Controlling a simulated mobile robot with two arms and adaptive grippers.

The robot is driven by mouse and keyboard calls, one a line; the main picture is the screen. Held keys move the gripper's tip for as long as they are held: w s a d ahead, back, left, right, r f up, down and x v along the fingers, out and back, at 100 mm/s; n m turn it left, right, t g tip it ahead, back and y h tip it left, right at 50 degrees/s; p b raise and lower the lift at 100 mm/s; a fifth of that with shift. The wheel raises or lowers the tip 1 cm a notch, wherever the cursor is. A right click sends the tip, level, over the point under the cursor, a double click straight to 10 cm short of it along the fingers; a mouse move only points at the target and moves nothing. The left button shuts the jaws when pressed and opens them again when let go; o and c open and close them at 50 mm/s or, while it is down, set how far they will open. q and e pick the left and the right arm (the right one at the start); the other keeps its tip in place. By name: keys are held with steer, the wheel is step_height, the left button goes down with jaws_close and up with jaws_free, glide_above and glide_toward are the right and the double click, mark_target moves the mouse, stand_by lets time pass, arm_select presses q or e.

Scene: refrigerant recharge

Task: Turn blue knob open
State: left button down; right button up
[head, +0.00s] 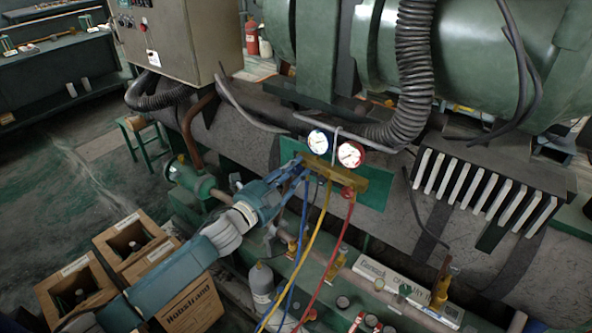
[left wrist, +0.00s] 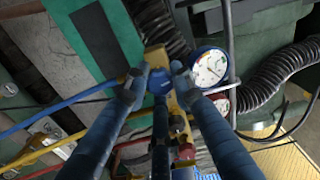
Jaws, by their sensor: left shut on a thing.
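The yellow gauge manifold (head: 333,172) hangs in front of the green machine, with a blue-rimmed gauge (head: 318,141) and a red-rimmed gauge (head: 351,154) above it. My left gripper (head: 298,168) is at the manifold's left end. In the left wrist view the round blue knob (left wrist: 160,82) sits between the two fingertips of the left gripper (left wrist: 158,84), which are shut on it. In the head view the gripper hides the blue knob. A red knob (head: 348,191) is on the manifold's right part. My right gripper is not in view.
Blue (head: 297,240), yellow (head: 315,235) and red (head: 330,265) hoses hang below the manifold. A grey gas cylinder (head: 262,284) and wooden crates (head: 190,308) stand below. A black corrugated hose (head: 414,70) runs close behind the gauges.

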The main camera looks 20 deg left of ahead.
arm_select(q)
steer(key=c, duration=1.5)
jaws_free()
steer(key=shift+o, duration=0.2)
steer(key=shift+s+a, duration=0.1)
steer(key=shift+s, duration=0.05)
steer(key=v, duration=1.1)
steer(key=shift+s, duration=0.4)
steer(key=shift+a, duration=0.1)
